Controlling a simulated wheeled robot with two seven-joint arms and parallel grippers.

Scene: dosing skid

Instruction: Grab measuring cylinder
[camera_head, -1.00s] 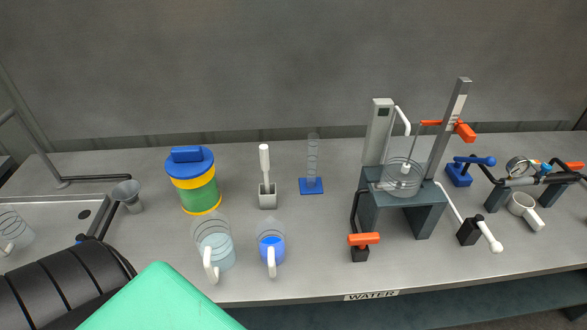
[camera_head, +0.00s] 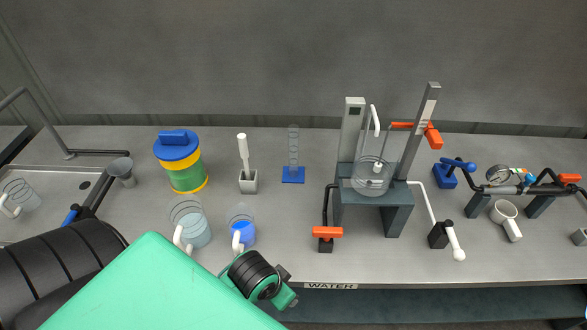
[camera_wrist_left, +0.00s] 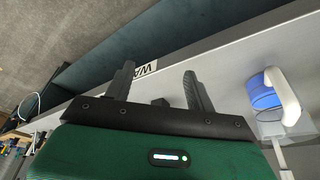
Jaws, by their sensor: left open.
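The measuring cylinder is clear, with a blue foot (camera_head: 293,175), and stands upright at the back middle of the bench in the head view; its thin body (camera_head: 293,150) is faint against the wall. My left arm comes in from the lower left, and its green and black wrist end shows at the front edge, nearer than the cylinder and apart from it. In the left wrist view my left gripper (camera_wrist_left: 160,76) has its two dark fingers spread with nothing between them, over the bench's front edge. The cylinder is not clearly visible there. My right gripper is not in view.
A blue-filled jug (camera_head: 242,232), also in the left wrist view (camera_wrist_left: 264,92), and a larger clear jug (camera_head: 194,228) stand near my left wrist. A holder with a white stick (camera_head: 248,182) is left of the cylinder. A dark stand (camera_head: 372,197) is right. Bench before the cylinder is clear.

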